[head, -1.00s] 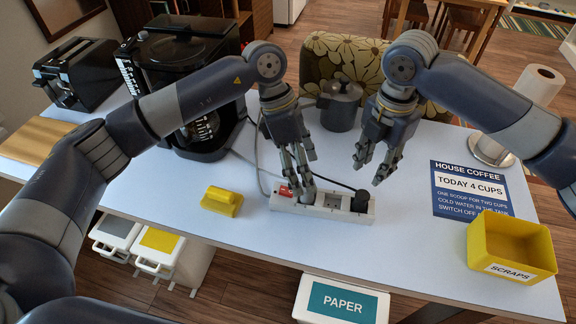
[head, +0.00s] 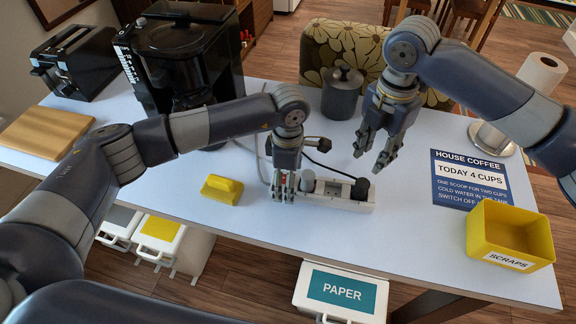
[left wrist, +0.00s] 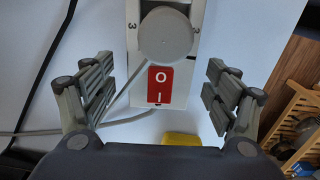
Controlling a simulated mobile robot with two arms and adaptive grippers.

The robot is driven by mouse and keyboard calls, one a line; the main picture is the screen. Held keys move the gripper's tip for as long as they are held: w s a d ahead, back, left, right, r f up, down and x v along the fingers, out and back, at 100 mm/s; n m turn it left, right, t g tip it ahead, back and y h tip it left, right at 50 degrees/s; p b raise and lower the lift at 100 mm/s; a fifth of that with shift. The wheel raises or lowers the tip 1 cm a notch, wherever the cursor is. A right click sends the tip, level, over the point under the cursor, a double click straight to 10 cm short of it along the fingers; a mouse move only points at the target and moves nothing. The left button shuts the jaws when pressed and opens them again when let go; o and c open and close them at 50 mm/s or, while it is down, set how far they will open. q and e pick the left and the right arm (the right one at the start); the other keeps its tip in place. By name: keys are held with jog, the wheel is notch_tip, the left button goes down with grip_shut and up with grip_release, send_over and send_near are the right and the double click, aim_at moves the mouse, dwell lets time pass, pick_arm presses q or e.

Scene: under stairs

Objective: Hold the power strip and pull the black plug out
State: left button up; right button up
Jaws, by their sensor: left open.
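The white power strip (head: 335,203) lies on the table. The black plug (head: 360,188) sits in its right end, with a black cord running back left. A grey round plug (head: 307,181) sits nearer the left end; it also shows in the left wrist view (left wrist: 165,35), beside the red switch (left wrist: 160,85). My left gripper (head: 283,190) is open over the strip's left, switch end. In the left wrist view its fingers stand on either side of the strip, with gaps visible. My right gripper (head: 369,162) is open and empty above and behind the black plug.
A yellow block-like object (head: 222,189) lies left of the strip. A coffee machine (head: 190,70) and a grey pot (head: 342,92) stand behind. A blue sign (head: 470,180) and yellow scraps bin (head: 510,235) are at right. The table in front of the strip is clear.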

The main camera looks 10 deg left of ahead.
pick_arm(q)
jog(key=shift+f, duration=0.9)
jog(key=shift+c, duration=0.2)
grip_shut()
dwell(0.7)
pick_arm(e)
jog(key=o, duration=0.4)
